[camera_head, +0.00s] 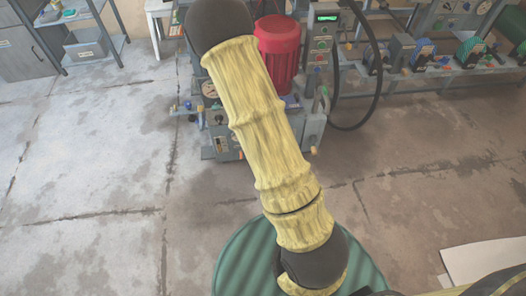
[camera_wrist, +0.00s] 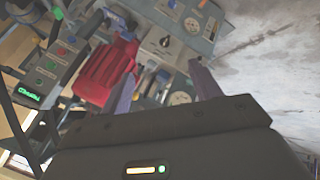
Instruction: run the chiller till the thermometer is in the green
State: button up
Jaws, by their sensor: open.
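A machine with a red ribbed motor (camera_head: 278,40) stands on the floor ahead; I cannot tell which part is the chiller. The motor (camera_wrist: 108,72) also shows in the wrist view. Beside it is a grey control box with a lit green display (camera_head: 326,17) and coloured buttons; the display (camera_wrist: 30,95) shows in the wrist view. Round dials (camera_wrist: 180,98) (camera_wrist: 192,25) and a black knob (camera_wrist: 165,42) sit on the machine. The needles are too small to read. My gripper (camera_wrist: 165,72) is open and empty, pointing at the machine; the head view does not show it.
A black hose (camera_head: 374,90) loops down right of the control box. A long bench (camera_head: 440,72) with several coloured units runs along the right. A metal shelf (camera_head: 95,45) stands at far left. A green ribbed round surface (camera_head: 240,262) is in front; the concrete floor between is clear.

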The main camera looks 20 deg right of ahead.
jog(key=w+d+f+n+t+b, duration=0.1)
jog(key=d+f+n+t+b, duration=0.1)
jog(key=f+n+b, duration=0.4)
jog(key=w+d+f+n+t+b, duration=0.1)
jog(key=f+n+t+b, duration=0.4)
jog(key=f+b, duration=0.9)
jog(key=w+d+f+n+t+h+b, duration=0.1)
jog(key=d+f+n+t+b, duration=0.2)
jog(key=f, duration=2)
jog(key=d+n+b, duration=0.1)
jog(key=n+b, duration=0.4)
jog(key=b, duration=0.2)
jog(key=b+x, duration=0.9)
jog(key=x, duration=0.8)
jog(key=shift+w+r+b, duration=0.2)
jog(key=shift+r+b, duration=0.05)
jog(key=shift+b, duration=0.05)
jog(key=shift+d, duration=0.1)
